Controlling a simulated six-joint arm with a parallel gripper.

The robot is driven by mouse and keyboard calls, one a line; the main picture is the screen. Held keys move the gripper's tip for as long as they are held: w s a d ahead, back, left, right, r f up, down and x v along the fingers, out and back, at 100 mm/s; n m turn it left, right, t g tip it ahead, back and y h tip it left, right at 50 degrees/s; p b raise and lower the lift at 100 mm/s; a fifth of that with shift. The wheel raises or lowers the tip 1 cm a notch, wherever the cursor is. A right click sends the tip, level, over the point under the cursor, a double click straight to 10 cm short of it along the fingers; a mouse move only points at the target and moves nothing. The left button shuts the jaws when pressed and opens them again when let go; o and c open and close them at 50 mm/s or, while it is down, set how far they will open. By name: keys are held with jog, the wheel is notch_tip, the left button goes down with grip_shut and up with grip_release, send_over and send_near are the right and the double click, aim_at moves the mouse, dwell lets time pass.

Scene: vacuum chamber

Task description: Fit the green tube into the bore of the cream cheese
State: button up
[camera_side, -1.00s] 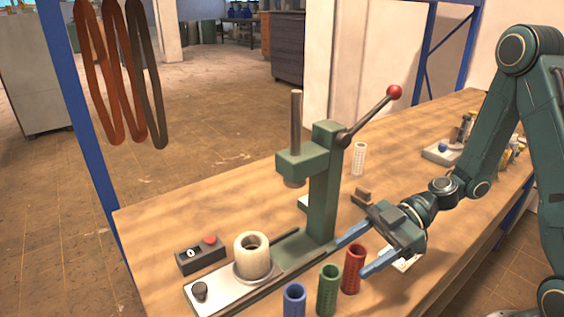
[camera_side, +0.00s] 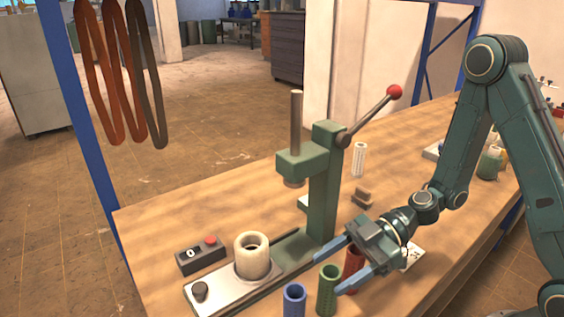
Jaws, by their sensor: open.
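The green tube (camera_side: 327,291) stands upright near the front edge of the bench, between a blue tube and a red tube. The cream cheese (camera_side: 252,258) is a thick ring-shaped cylinder with a bore open at the top. It sits on the metal plate of the press, left of the tubes. My gripper (camera_side: 328,270) is open, its two blue fingers pointing left. The nearer fingertip is close to the green tube's upper right side, and the farther one is near the press column. I cannot tell whether a finger touches the tube.
The blue tube (camera_side: 293,300) stands left of the green one. The red tube (camera_side: 353,262) is partly hidden by my gripper. The green press (camera_side: 324,185) with its red-knobbed lever rises behind. A button box (camera_side: 201,256) lies left of the cheese. A white tube (camera_side: 359,159) stands farther back.

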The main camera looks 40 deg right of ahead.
dwell(0.4)
jog(key=c, duration=1.3)
jog(key=shift+r, duration=0.15)
notch_tip(320, 180, up, 20)
dwell(0.8)
